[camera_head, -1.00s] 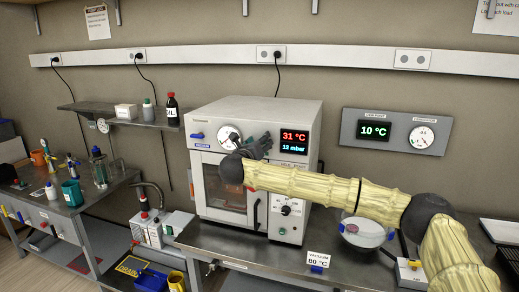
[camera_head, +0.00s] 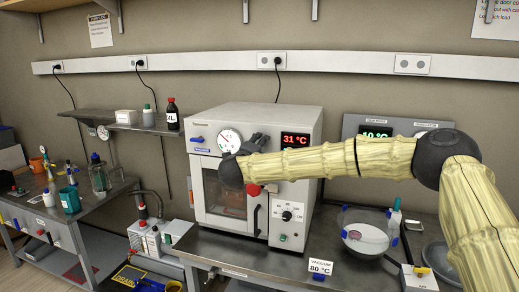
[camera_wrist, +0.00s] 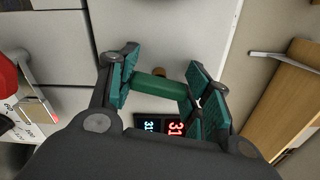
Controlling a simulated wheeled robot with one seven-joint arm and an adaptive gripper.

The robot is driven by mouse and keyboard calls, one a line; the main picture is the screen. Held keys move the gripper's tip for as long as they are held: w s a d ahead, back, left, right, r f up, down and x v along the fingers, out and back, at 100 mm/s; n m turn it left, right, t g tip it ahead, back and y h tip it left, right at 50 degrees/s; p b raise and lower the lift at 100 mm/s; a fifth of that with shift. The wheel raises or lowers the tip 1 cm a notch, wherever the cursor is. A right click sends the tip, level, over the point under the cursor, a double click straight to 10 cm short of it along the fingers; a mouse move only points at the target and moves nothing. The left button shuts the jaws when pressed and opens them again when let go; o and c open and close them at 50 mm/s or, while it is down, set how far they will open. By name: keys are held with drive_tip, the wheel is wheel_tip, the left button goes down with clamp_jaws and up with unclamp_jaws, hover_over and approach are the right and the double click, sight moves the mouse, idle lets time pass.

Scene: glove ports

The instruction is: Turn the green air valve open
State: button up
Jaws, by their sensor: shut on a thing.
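The green air valve's handle (camera_wrist: 157,87) shows in the wrist view as a short green bar lying across between my finger pads. My gripper (camera_wrist: 161,70) is shut on it, one pad at each end. In the head view my gripper (camera_head: 257,143) is at the upper front of the white vacuum oven (camera_head: 270,114), between the round gauge (camera_head: 229,140) and the red display (camera_head: 295,139). There the green handle is hidden behind my fingers and wrist.
A blue lever (camera_head: 198,139) labelled vacuum is left of the gauge. A red knob (camera_head: 253,189) and a black dial (camera_head: 287,215) are below my forearm.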

drive_tip(key=shift+n, duration=1.4)
drive_tip(key=shift+f, duration=0.1)
drive_tip(key=o, duration=1)
drive_tip(key=shift+o, duration=0.2)
drive_tip(key=v, duration=1.2)
